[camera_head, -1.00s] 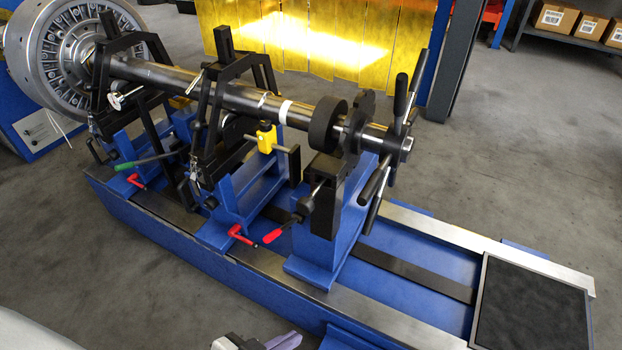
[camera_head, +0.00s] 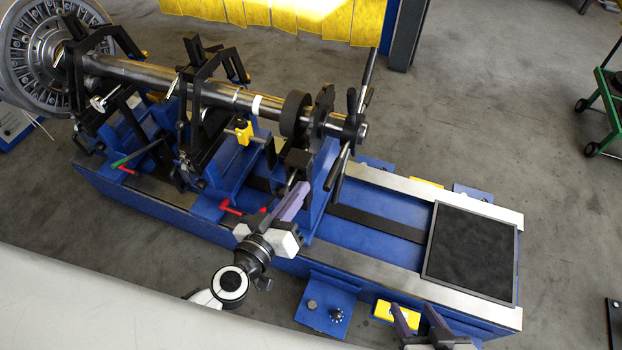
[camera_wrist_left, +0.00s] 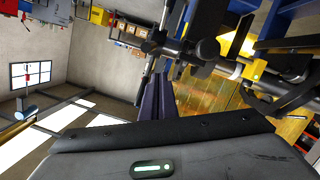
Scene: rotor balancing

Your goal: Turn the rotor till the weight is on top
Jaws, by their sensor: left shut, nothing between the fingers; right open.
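The rotor is a steel shaft (camera_head: 215,93) with a white band, lying across black bearing stands. A bladed disc (camera_head: 40,60) is at its far left end and a black collar (camera_head: 293,113) is near its right end. A black spoked handwheel (camera_head: 352,128) is at the right end, with one bar pointing up and one down. I cannot make out which part is the weight. My left gripper (camera_head: 293,203) is shut and empty, in front of the end stand, below and left of the handwheel. Its purple fingers (camera_wrist_left: 155,97) show in the left wrist view. My right gripper (camera_head: 418,325) is open and empty at the bottom edge.
The blue machine bed (camera_head: 375,235) runs left to right, with a black mat (camera_head: 472,252) at its right end. Red levers (camera_head: 230,207) and a yellow clamp (camera_head: 243,132) stick out near the stands. A green cart (camera_head: 608,110) stands at the right.

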